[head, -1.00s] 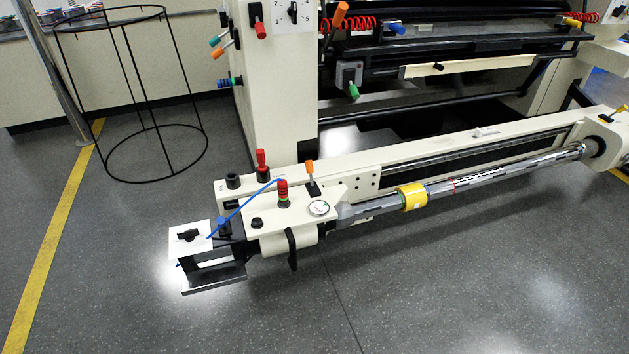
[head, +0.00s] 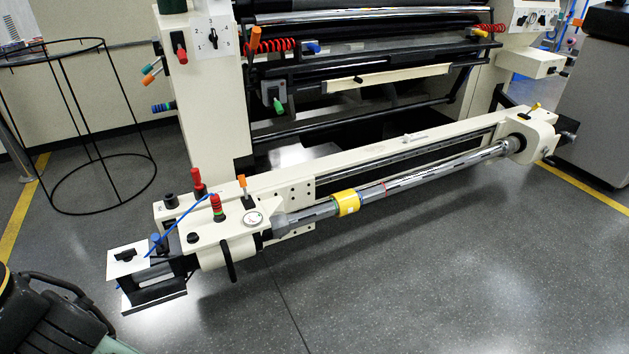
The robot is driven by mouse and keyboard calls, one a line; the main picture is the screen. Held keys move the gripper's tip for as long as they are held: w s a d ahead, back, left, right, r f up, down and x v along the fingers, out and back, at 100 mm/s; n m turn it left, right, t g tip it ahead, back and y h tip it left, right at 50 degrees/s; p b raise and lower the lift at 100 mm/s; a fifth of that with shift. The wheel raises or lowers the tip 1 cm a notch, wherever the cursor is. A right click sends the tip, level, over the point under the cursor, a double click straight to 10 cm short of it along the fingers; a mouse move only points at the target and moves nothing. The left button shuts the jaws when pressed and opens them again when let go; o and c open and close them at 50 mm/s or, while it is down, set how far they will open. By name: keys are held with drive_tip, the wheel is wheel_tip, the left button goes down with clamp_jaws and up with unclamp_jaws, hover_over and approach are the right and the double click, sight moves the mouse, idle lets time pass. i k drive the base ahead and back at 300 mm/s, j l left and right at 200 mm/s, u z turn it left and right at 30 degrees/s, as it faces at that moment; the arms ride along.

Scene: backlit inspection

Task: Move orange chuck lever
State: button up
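A lever with an orange grip (head: 241,182) stands upright on the cream end unit of the long low beam, just behind a round gauge (head: 253,218). A chrome shaft (head: 415,181) with a yellow collar (head: 347,203) runs right from this end unit. Other orange grips show on the tall machine, one on its upper front (head: 253,33) and one on its left side (head: 148,80). The frame does not show which one is the chuck lever. My gripper is not in view.
A black wire frame (head: 100,185) stands at left. The grey floor (head: 420,285) in front is clear.

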sight(242, 179)
drive_tip(key=z, duration=1.6)
drive_tip(key=k+j+z, duration=0.15)
drive_tip(key=j, duration=0.15)
drive_tip(key=j+z, duration=0.15)
drive_tip(key=j, duration=0.15)
drive_tip(key=k+j+z, duration=0.15)
drive_tip(key=j, duration=0.15)
drive_tip(key=k+j, duration=0.25)
drive_tip(key=j, duration=0.35)
drive_tip(key=k+j, duration=0.25)
drive_tip(key=j, duration=0.35)
drive_tip(key=k+j, duration=0.25)
drive_tip(key=j, duration=0.35)
drive_tip(key=k+j, duration=0.25)
drive_tip(key=j, duration=0.35)
drive_tip(key=k+j, duration=0.25)
drive_tip(key=j, duration=0.35)
drive_tip(key=k+j, duration=0.25)
drive_tip(key=j, duration=0.35)
drive_tip(key=k+j, duration=0.25)
drive_tip(key=j, duration=0.35)
drive_tip(key=k+j, duration=0.25)
drive_tip(key=j, duration=0.3)
drive_tip(key=i+l+z, duration=0.15)
drive_tip(key=l+z, duration=0.2)
drive_tip(key=i+l, duration=0.05)
drive_tip(key=l, duration=0.05)
